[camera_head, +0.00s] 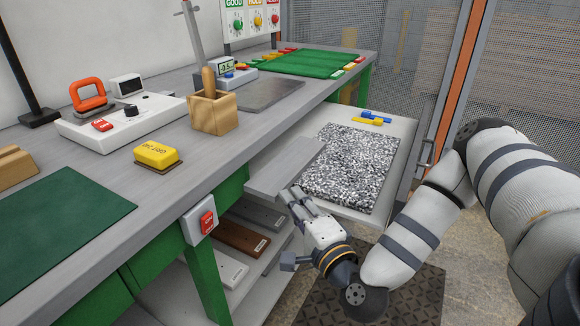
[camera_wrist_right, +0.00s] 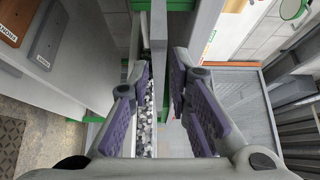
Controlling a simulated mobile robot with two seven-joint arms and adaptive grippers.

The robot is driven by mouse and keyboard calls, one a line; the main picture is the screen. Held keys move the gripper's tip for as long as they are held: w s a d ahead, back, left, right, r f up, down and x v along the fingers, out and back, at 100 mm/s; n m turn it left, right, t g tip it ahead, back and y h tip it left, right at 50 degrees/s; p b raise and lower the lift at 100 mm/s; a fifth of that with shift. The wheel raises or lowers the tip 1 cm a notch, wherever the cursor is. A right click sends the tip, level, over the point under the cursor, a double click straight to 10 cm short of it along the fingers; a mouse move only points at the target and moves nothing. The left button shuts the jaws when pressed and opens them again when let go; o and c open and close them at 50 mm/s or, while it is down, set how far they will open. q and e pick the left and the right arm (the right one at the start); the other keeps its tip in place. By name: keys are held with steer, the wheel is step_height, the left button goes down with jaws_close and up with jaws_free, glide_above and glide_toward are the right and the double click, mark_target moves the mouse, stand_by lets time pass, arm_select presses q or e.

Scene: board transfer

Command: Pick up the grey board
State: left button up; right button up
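A flat grey board (camera_head: 285,165) lies level beside the bench, at the near left side of the speckled mat, in the head view. What bears it is hidden. My right gripper (camera_head: 292,194) is at its near edge. In the right wrist view the board shows edge-on (camera_wrist_right: 158,28), in line with the gap between the fingers. The fingers of the right gripper (camera_wrist_right: 158,66) are apart, one on each side of that line, with gaps showing and nothing clearly clamped. My left gripper is not in view.
Labelled boards, one grey (camera_head: 255,212), one brown (camera_head: 243,238), one white (camera_head: 226,267), lie on the low shelf. The speckled mat (camera_head: 350,165) is bare. A red switch (camera_head: 207,222) sits on the green bench leg. A wooden holder (camera_head: 213,112) stands on the bench.

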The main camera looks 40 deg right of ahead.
mark_target(265, 169)
steer(key=x, duration=0.8)
steer(key=shift+w+a, duration=0.1)
steer(key=shift+w, duration=0.35)
jaws_close()
